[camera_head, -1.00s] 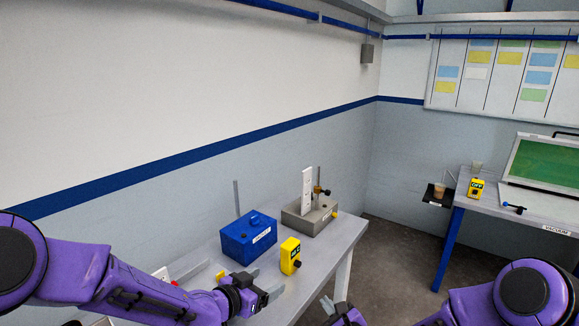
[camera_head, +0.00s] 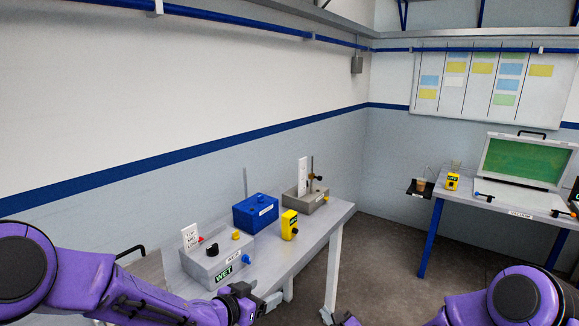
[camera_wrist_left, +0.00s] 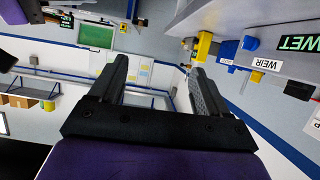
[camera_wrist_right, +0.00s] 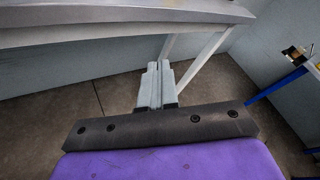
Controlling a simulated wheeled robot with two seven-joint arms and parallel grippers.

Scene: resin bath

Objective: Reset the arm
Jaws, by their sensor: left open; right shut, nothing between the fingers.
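My left gripper (camera_head: 262,304) is in front of the near edge of the long bench (camera_head: 322,228), below and right of the grey box marked WET. Its fingers are apart with nothing between them in the left wrist view (camera_wrist_left: 155,80). My right gripper (camera_head: 327,313) shows only partly at the bottom of the head view. In the right wrist view (camera_wrist_right: 155,86) its fingers are together and empty, above the floor near a bench leg.
On the bench stand a grey WET box (camera_head: 210,262), a blue box (camera_head: 256,212), a yellow block (camera_head: 289,224) and a grey box with a post (camera_head: 305,204). A second table (camera_head: 490,197) with a green-lidded case (camera_head: 524,163) is at right. Floor between is clear.

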